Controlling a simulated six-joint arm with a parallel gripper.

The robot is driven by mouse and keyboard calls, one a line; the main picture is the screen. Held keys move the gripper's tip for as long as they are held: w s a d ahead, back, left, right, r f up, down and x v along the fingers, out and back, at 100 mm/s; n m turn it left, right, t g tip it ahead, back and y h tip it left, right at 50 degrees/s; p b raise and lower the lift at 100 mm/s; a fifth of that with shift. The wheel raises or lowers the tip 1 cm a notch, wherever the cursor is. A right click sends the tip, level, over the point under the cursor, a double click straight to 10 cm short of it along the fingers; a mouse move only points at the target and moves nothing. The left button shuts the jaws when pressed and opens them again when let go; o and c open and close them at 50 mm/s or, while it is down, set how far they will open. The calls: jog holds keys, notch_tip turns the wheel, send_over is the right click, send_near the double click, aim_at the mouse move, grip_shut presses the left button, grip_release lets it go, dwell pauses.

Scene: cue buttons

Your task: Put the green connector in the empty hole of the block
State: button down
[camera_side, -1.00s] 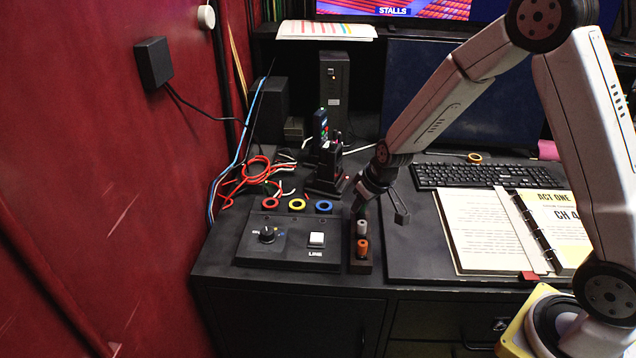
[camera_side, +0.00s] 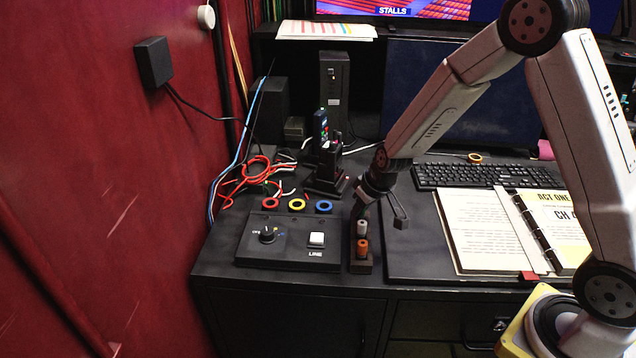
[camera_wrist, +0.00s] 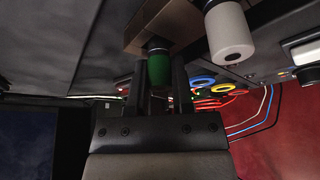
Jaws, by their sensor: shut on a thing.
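The block (camera_side: 361,267) is a dark narrow stand beside the control panel in the side view. A white-grey connector (camera_side: 362,228) and an orange connector (camera_side: 362,248) stand upright in it. My gripper (camera_side: 381,216) is at the rear end of the block. In the wrist view my gripper (camera_wrist: 158,80) is shut on the green connector (camera_wrist: 158,69), which sits between its fingers. The connector's dark end is right by the brown-looking block (camera_wrist: 180,22); I cannot tell whether it is in the hole. The white connector (camera_wrist: 229,34) shows to the right. The green connector is hidden in the side view.
A control panel (camera_side: 283,255) with a knob and white button lies just left of the block. Red, yellow and blue rings (camera_side: 297,204) sit behind it. A dark stand (camera_side: 327,180) is behind the block. An open binder (camera_side: 490,228) and keyboard (camera_side: 485,176) are to the right.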

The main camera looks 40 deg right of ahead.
dwell(0.4)
jog(key=shift+c, duration=1.2)
grip_release()
jog(key=shift+r, duration=0.1)
jog(key=shift+r, duration=3.35)
jog(key=s+a+g, duration=0.1)
jog(key=s+a, duration=0.1)
jog(key=s, duration=0.7)
jog(key=s+a+g, duration=0.1)
jog(key=s+a, duration=0.1)
jog(key=s, duration=0.6)
jog(key=shift+s, duration=0.35)
